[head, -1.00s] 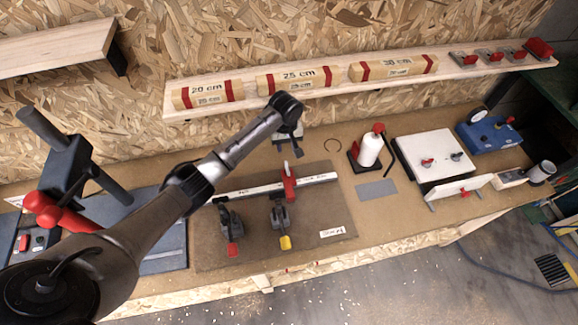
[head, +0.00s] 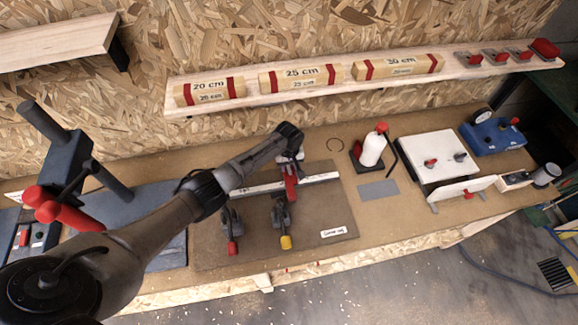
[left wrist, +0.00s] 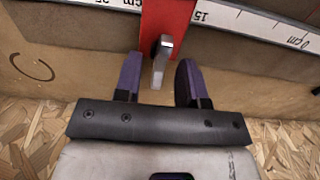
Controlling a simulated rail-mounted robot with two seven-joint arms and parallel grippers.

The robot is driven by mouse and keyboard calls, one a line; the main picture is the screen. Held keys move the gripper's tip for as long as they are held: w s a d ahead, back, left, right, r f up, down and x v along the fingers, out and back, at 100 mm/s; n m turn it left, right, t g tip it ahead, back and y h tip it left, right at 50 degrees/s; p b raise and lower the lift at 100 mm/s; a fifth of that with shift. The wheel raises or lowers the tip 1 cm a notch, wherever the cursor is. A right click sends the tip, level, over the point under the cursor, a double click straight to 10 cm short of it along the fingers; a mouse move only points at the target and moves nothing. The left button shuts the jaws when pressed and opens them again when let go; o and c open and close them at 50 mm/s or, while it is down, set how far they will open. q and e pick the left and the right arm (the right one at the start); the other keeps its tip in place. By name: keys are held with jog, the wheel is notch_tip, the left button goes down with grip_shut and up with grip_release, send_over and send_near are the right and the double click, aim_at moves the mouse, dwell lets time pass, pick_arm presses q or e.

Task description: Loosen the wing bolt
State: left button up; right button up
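The wing bolt (left wrist: 162,60) is a small grey metal tab on the face of the red stop block (left wrist: 168,20), which also shows in the head view (head: 290,187). The block sits on a white ruler rail (head: 318,180) marked in cm. My left gripper (left wrist: 159,64) is open, its two purple fingers on either side of the tab, with a gap on both sides. In the head view my left gripper (head: 291,157) is just behind the block and hides the wing bolt. My right gripper is not in view.
Two toggle clamps, one with a red tip (head: 232,246) and one with a yellow tip (head: 285,242), stand in front of the rail. A white bottle (head: 371,149) stands right of the rail. Marked wooden blocks (head: 300,77) lie on the shelf above.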

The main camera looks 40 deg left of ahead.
pick_arm(q)
jog(key=shift+f, duration=0.4)
jog(key=shift+c, duration=0.5)
grip_shut()
